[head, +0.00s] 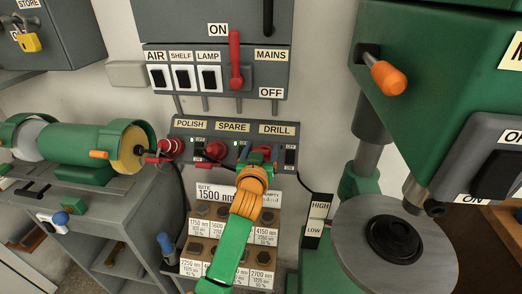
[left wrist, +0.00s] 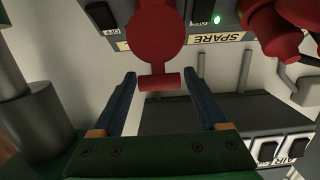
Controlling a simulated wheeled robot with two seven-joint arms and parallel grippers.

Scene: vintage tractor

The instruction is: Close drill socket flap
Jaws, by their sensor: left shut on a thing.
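The red drill socket flap (left wrist: 156,35) is a round disc with a short bar-shaped tab (left wrist: 160,81) on its edge. In the left wrist view, which is upside down, it appears raised in front of the panel. In the head view, my left gripper (head: 262,156) is at the panel just below the DRILL label (head: 277,129), and my green and orange arm mostly hides the flap and socket. My right gripper is not in view.
The spare socket (head: 214,150) with its red cover is just left of my gripper. A red plug (head: 170,147) with a black cable is at the polish socket. The red mains lever (head: 235,60) is above. A green drill press (head: 450,70) stands close at the right.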

